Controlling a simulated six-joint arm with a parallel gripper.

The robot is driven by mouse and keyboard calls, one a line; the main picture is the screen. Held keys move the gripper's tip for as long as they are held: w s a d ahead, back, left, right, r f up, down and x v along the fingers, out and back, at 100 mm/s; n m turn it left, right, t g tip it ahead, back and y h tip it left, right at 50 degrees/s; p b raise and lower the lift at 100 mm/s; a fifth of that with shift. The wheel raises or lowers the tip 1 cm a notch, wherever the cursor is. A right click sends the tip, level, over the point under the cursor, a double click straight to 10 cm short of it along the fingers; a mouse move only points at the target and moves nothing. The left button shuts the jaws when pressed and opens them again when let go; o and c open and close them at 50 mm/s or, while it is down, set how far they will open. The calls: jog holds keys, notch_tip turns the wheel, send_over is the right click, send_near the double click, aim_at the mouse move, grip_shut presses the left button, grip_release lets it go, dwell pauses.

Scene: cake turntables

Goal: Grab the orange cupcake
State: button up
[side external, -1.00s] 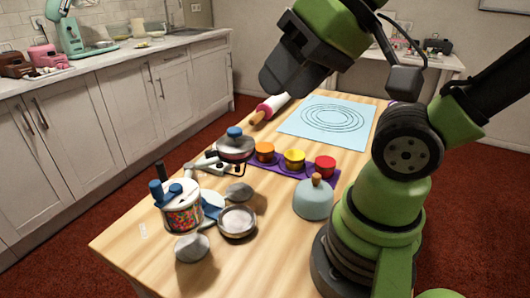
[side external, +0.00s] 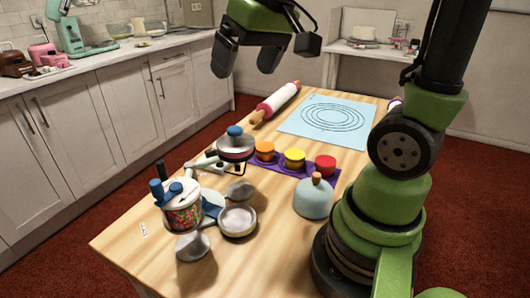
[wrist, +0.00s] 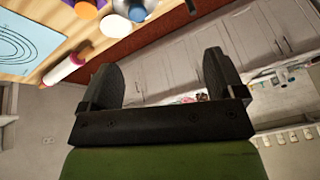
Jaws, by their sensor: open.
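The orange cupcake (side external: 265,151) sits at the left end of a purple tray (side external: 281,170) on the wooden table. A yellow cupcake (side external: 294,159) and a red cupcake (side external: 325,166) stand to its right on the same tray. My gripper (side external: 244,70) is open and empty, high above the far left side of the table and well apart from the cupcakes. In the wrist view my gripper (wrist: 168,80) shows its two dark fingers spread, with cabinets behind them. A small orange patch (wrist: 84,9) at that view's top edge may be the orange cupcake.
A pan with a blue knob (side external: 235,145) is close to the orange cupcake's left. A sprinkle jar (side external: 183,208), small bowls (side external: 238,221) and a domed blue item (side external: 313,199) stand nearer. A rolling pin (side external: 277,103) and blue mat (side external: 328,122) lie behind.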

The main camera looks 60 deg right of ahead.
jog(key=w+d+f+g, duration=0.2)
jog(key=w+d+f, duration=0.2)
jog(key=d, duration=0.2)
jog(key=g, duration=0.3)
send_over(265, 146)
jog(key=shift+n, duration=0.3)
jog(key=f, duration=1.4)
jog(key=shift+s+a+f, duration=0.15)
jog(key=shift+s+a, duration=0.05)
jog(key=shift+a, duration=0.05)
jog(key=f, duration=0.4)
jog(key=shift+s+d+f, duration=0.1)
jog(key=shift+d+f, duration=0.1)
jog(key=shift+f, duration=0.15)
jog(key=shift+w+f, duration=0.15)
jog(key=shift+f, duration=1.4)
jog(key=shift+w+f, duration=0.15)
jog(key=shift+f, duration=1.35)
jog(key=c, duration=1)
